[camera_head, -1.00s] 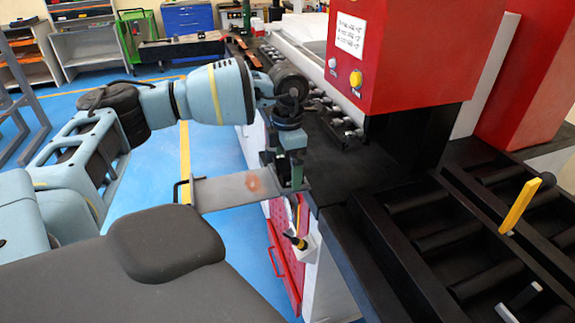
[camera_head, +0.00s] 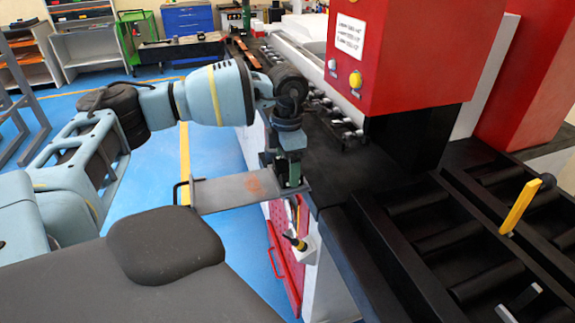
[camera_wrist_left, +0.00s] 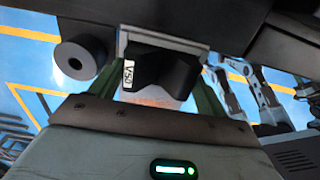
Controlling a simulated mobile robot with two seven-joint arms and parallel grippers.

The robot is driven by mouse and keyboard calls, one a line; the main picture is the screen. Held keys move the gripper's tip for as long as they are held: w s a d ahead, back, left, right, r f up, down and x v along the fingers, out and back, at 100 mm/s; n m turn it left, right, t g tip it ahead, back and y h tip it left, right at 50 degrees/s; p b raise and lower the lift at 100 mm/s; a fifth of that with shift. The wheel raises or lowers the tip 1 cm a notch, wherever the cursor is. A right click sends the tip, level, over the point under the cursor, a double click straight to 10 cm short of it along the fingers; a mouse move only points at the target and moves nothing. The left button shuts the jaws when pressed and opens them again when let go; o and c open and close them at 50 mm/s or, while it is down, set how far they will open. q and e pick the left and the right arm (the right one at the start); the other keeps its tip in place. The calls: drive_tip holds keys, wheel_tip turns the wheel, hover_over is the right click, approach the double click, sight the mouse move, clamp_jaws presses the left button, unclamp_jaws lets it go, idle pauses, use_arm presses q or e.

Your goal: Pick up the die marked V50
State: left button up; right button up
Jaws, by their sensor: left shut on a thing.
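The die marked V50 (camera_wrist_left: 165,75) is a dark block with a white V50 label, seen in the left wrist view. It sits between the two green fingers of my left gripper (camera_wrist_left: 160,95), which is shut on it. In the head view my left gripper (camera_head: 290,183) points down at the right end of a grey plate with a black handle (camera_head: 225,194), at the edge of the red and black machine. The die cannot be made out in the head view. My right gripper is not in view.
A dark cylinder (camera_wrist_left: 80,55) is close beside the die in the left wrist view. The red machine head (camera_head: 400,55) stands right of my arm. A black roller table (camera_head: 450,240) with a yellow lever (camera_head: 520,207) lies at the right. Blue floor is open at the left.

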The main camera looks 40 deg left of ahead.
use_arm(q)
drive_tip(key=shift+r, duration=0.25)
drive_tip(key=shift+w+r, duration=0.1)
drive_tip(key=shift+r, duration=0.5)
wheel_tip(320, 180, up, 2)
drive_tip(key=s+d, duration=0.2)
drive_tip(key=s, duration=0.5)
drive_tip(key=s+d+r, duration=0.1)
drive_tip(key=s+d, duration=0.2)
drive_tip(key=s, duration=0.5)
drive_tip(key=shift+s+r+b, duration=0.2)
drive_tip(key=shift+r+b, duration=0.05)
drive_tip(key=shift+b, duration=0.2)
drive_tip(key=shift+w, duration=0.1)
